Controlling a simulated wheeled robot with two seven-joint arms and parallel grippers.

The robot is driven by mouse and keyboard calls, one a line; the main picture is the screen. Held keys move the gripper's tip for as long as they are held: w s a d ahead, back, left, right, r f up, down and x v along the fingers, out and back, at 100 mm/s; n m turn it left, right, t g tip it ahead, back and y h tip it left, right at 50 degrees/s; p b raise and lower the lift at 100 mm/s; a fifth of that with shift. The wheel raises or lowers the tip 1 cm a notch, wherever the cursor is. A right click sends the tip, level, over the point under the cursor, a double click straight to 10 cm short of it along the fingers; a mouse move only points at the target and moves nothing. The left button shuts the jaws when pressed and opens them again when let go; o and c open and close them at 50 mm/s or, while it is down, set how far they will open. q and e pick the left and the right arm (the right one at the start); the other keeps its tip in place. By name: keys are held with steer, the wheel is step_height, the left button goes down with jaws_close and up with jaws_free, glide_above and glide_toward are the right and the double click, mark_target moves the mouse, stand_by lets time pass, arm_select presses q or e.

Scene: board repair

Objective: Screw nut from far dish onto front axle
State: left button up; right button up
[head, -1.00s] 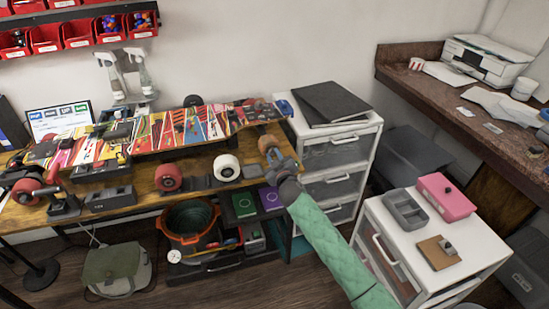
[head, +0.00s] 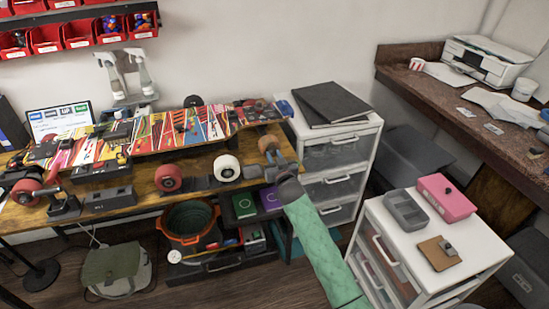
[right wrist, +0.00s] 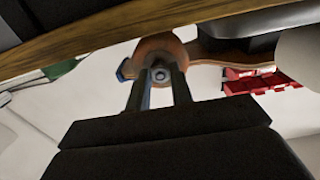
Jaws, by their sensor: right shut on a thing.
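My right gripper (head: 272,156) is at the brown-orange wheel (head: 268,143) at the right front edge of the workbench. In the right wrist view its two fingers (right wrist: 160,88) are shut on a small grey metal nut (right wrist: 160,74). The nut sits in front of the centre of the wheel (right wrist: 157,50), at its axle end; I cannot tell how far it is on the thread. A painted skateboard deck (head: 190,128) lies on the bench behind. My left gripper is not in view. I cannot make out the far dish.
A white wheel (head: 227,168) and a red wheel (head: 168,178) stand along the bench front. A white drawer unit (head: 340,150) is close to the right of the gripper. A lower white cabinet (head: 470,235) holds a grey tray (head: 405,208) and a pink box (head: 445,196).

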steer(key=shift+m, duration=0.3)
steer(key=m, duration=0.2)
steer(key=shift+f+m, duration=0.1)
steer(key=shift+m, duration=1.6)
steer(key=shift+a+m, duration=0.1)
steer(key=shift+m, duration=0.7)
steer(key=m, duration=0.3)
steer(key=shift+m, duration=0.4)
steer(key=shift+a, duration=0.15)
